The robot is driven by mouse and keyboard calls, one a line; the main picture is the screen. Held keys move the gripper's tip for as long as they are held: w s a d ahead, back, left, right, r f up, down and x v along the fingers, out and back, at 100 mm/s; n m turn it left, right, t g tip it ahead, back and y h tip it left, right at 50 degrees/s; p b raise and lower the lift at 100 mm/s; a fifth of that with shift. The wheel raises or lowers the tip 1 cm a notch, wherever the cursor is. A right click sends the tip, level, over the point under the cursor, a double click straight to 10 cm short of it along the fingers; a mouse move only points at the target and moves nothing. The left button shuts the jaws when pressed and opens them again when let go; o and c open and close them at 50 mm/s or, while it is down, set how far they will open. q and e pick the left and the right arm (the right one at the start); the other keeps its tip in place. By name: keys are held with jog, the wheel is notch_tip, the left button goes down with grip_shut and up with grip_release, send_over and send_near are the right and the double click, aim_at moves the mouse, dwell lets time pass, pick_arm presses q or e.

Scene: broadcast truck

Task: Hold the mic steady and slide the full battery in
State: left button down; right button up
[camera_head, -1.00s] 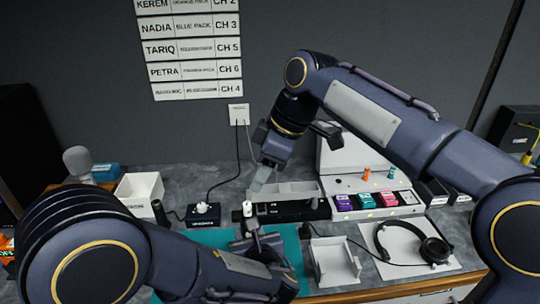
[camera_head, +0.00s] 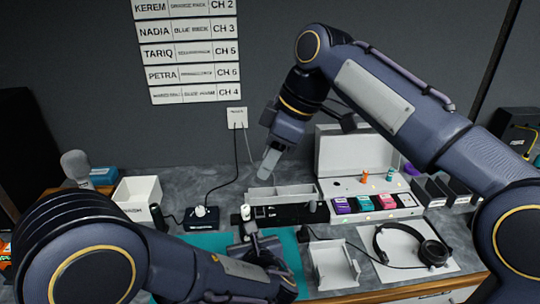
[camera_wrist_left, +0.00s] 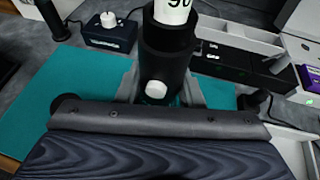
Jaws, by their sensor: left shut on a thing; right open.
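My left gripper (camera_wrist_left: 160,98) is shut on the black mic (camera_wrist_left: 165,55), which stands about upright over the teal mat (camera_wrist_left: 75,85). A pale button shows on the mic's side. A white cylinder end marked "90" (camera_wrist_left: 172,10) rises from its top; it looks like a battery, and how deep it sits cannot be told. In the head view the white end (camera_head: 246,212) shows above my left gripper. My right gripper (camera_head: 267,168) is open, above and slightly right of the mic, clear of it. Nothing shows between its fingers.
A black strip and grey divided tray (camera_head: 283,195) lie behind the mic. The white case with coloured packs (camera_head: 365,185) is to the right, with headphones (camera_head: 412,245) in front. A white holder (camera_head: 333,265) stands right of the mat. A white box (camera_head: 137,190) and black knob unit (camera_head: 202,216) are left.

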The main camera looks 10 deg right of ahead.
pick_arm(q)
jog(key=c, duration=0.9)
grip_release()
jog(key=shift+s, duration=0.1)
